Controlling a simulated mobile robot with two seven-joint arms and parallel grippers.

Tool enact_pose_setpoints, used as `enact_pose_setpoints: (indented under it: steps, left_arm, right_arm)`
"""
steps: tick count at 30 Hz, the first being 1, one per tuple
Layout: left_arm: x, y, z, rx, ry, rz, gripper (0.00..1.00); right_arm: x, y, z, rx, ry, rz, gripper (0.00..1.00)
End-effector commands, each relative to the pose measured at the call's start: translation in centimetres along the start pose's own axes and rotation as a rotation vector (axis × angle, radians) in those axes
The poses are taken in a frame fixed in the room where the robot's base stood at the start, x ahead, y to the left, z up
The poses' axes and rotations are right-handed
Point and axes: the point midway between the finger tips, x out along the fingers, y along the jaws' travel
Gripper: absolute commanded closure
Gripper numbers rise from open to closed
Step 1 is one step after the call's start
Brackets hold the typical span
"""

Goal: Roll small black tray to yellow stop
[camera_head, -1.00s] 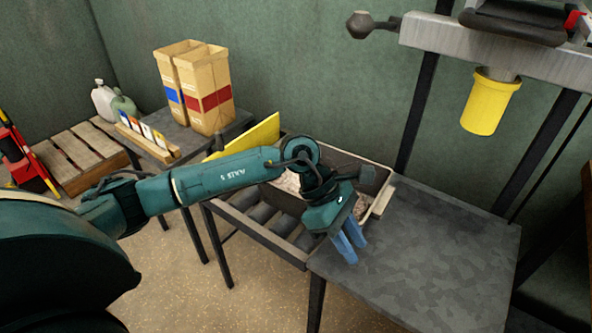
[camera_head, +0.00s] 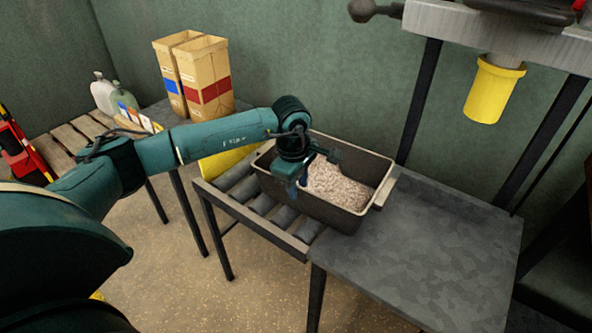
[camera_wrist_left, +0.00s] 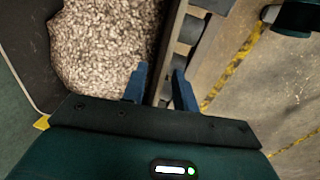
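The small black tray (camera_head: 345,211), filled with pale grain, sits on the roller stand at its right end, beside the metal table. It also shows in the left wrist view (camera_wrist_left: 168,50). The yellow stop (camera_head: 222,165) is an upright plate at the left end of the rollers, partly hidden behind my left arm. My left gripper (camera_head: 297,190) points down at the tray's near wall. In the left wrist view its blue fingers (camera_wrist_left: 158,85) stand apart on either side of that wall, one on the grain side, one outside, with some gap visible. My right gripper is not in view.
Bare rollers (camera_head: 262,203) lie between the tray and the stop. The grey metal table (camera_head: 430,250) to the right is clear. A yellow cylinder (camera_head: 494,88) hangs above it at the right. Two tall cartons (camera_head: 205,85) stand on a side table behind the stop.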

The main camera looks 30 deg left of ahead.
Motion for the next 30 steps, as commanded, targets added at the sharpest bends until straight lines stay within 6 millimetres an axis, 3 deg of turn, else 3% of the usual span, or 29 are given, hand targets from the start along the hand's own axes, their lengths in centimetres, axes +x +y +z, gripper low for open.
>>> enact_pose_setpoints:
  steps: [3, 9, 21, 30]
  left_arm:
    - [2.4, -0.1, 0.1, -0.001, -0.001, -0.002, 0.71]
    - [4.7, 0.0, 0.1, 0.0, -0.002, -0.001, 0.71]
    - [5.4, 0.0, 0.1, 0.0, -0.002, 0.001, 0.71]
    - [5.3, 0.0, 0.1, 0.0, -0.002, 0.001, 0.94]
  right_arm:
    - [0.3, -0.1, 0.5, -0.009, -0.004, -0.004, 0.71]
    - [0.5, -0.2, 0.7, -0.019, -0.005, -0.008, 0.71]
    - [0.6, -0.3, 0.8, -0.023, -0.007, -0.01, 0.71]
    - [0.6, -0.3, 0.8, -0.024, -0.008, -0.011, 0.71]
